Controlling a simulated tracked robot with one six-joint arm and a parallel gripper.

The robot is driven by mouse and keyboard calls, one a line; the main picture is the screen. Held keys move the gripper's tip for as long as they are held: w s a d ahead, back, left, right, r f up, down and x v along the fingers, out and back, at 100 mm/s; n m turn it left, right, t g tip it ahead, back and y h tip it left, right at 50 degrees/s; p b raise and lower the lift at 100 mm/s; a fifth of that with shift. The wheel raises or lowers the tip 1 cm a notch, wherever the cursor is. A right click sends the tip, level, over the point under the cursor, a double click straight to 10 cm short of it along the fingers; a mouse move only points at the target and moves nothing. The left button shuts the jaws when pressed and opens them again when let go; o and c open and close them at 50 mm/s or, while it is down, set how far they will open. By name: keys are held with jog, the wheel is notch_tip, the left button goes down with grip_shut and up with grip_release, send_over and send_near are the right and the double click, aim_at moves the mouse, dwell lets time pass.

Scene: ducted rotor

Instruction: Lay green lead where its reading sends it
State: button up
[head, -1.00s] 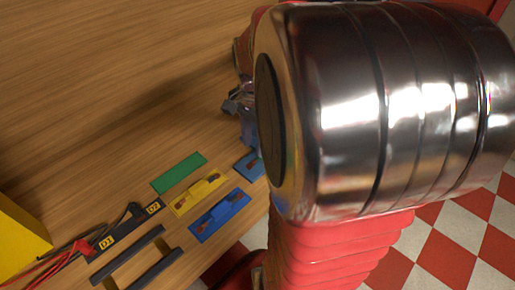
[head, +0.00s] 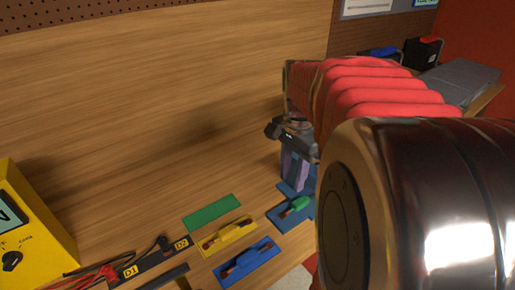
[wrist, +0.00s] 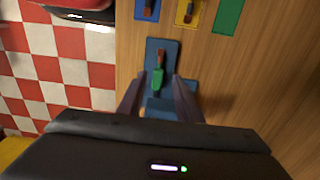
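The green lead (head: 300,203), a short green body with a coppery end, lies on a dark blue plate (head: 281,216) at the bench's near side. It also shows in the wrist view (wrist: 158,78), between and beyond my fingertips. My gripper (wrist: 157,82) is open, its two fingers apart on either side of the lead with no visible contact. In the head view my gripper (head: 295,170) points down over the plate's far end. A bare green plate (head: 212,213) lies to the left. My arm hides part of the dark blue plate.
A yellow plate (head: 218,243) and a blue plate (head: 235,270) each hold a lead. A black strip marked D1 and D2 (head: 150,262) has red and black clips. A yellow meter (head: 30,225) stands left, its display cut off. The bench (head: 120,180) behind is clear.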

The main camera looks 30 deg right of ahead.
jog(key=s+a+n+t, duration=0.2)
jog(key=a+n, duration=0.6)
jog(key=a, duration=0.3)
jog(key=s+a+r+n+t, duration=0.1)
jog(key=s+a+n+t, duration=0.1)
jog(key=a+n, duration=0.7)
jog(key=shift+a+n+t, duration=0.3)
jog(key=shift+a+t, duration=0.5)
jog(key=shift+a, duration=0.15)
jog(key=shift+r, duration=0.1)
